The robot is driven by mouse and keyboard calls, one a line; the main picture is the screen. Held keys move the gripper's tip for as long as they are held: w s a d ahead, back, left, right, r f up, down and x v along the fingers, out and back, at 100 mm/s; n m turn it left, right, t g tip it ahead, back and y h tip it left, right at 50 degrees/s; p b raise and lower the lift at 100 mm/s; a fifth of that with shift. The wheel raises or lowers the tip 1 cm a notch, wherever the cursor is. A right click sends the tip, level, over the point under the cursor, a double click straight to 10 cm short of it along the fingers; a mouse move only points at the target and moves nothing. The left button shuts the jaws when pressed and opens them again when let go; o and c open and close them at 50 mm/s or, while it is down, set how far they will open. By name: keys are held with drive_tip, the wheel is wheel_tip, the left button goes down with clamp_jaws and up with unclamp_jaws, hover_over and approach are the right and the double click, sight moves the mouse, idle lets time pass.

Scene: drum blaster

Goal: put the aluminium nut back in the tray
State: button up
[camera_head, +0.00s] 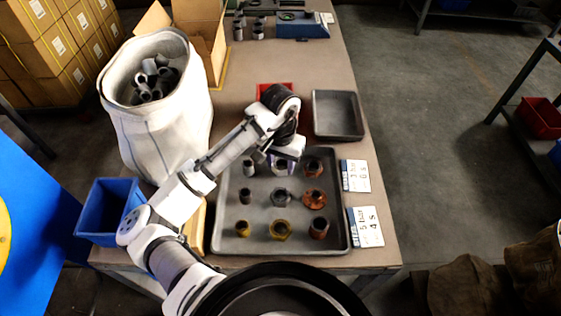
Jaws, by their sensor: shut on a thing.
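My gripper (279,161) is over the far middle part of the large grey tray (231,239), pointing down. It is shut on a light metallic nut (280,169), which looks like the aluminium nut. The gripper and wrist hide much of this nut, and I cannot tell whether it touches the tray floor. A grey hex nut (281,197) sits in the middle of the tray, just in front of the held one.
Small grey and dark pieces (245,196) line the tray's left side; rusty pieces (314,199) line its right. An empty grey tray (338,115) and a red bin (273,90) lie behind. A white sack (150,125) and blue bin (108,208) stand left, label cards (366,227) right.

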drive_tip(key=shift+f, duration=0.25)
drive_tip(key=shift+f, duration=0.15)
drive_tip(key=o, duration=1)
wheel_tip(320, 180, up, 13)
drive_tip(key=shift+f, duration=0.2)
